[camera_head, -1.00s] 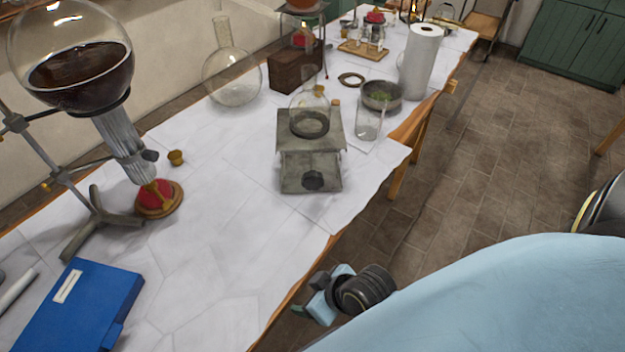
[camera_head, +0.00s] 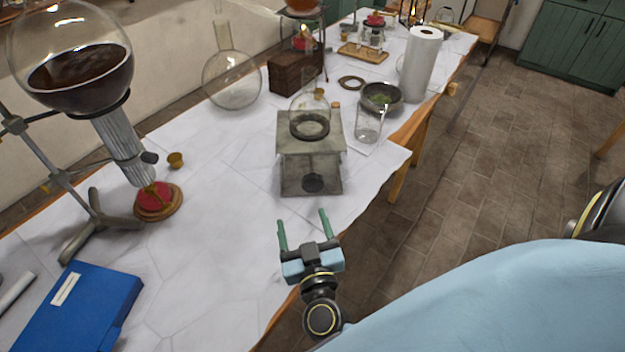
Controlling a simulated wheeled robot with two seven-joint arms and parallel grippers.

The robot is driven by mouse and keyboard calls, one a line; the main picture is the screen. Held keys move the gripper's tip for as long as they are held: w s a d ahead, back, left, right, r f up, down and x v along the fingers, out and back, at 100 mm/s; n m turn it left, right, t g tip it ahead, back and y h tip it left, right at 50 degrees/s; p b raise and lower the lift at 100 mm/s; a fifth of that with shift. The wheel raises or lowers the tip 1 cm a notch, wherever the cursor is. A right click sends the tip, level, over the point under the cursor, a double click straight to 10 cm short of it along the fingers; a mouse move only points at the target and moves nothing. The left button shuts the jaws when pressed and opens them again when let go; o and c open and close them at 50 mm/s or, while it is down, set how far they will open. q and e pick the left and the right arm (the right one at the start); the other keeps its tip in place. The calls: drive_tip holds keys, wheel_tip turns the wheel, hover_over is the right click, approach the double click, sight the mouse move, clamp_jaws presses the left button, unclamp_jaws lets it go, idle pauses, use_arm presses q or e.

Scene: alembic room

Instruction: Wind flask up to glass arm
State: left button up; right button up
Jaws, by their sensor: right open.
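A small clear flask (camera_head: 309,112) sits on a dark ring on top of a grey lab jack (camera_head: 308,150) at the middle of the table. The jack's dark round knob (camera_head: 313,183) is on its front side, facing me. My right gripper (camera_head: 302,231) is over the table's front edge, just short of the jack and in front of the knob. Its two green fingers are apart, with nothing between them. I cannot pick out a glass arm with certainty above the flask. My left gripper is not in view.
A large round flask of dark liquid (camera_head: 75,65) stands on a stand at left. A blue box (camera_head: 78,305) lies near left. A glass beaker (camera_head: 369,125), a bowl (camera_head: 381,98) and a paper roll (camera_head: 420,65) stand right of and behind the jack.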

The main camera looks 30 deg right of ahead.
sight(313, 186)
drive_tip(key=w+d+h, duration=0.1)
drive_tip(key=w+d, duration=0.2)
drive_tip(key=w+d+m+g+h+b, duration=0.1)
drive_tip(key=w+d, duration=0.2)
drive_tip(key=w, duration=0.1)
drive_tip(key=w+d+f+h, duration=0.1)
drive_tip(key=w+d, duration=0.2)
drive_tip(key=shift+w+m+g, duration=0.15)
drive_tip(key=shift+m+g, duration=0.15)
drive_tip(key=shift+a, duration=0.1)
drive_tip(key=shift+c, duration=0.3)
drive_tip(key=c, duration=0.9)
drive_tip(key=shift+m, duration=0.3)
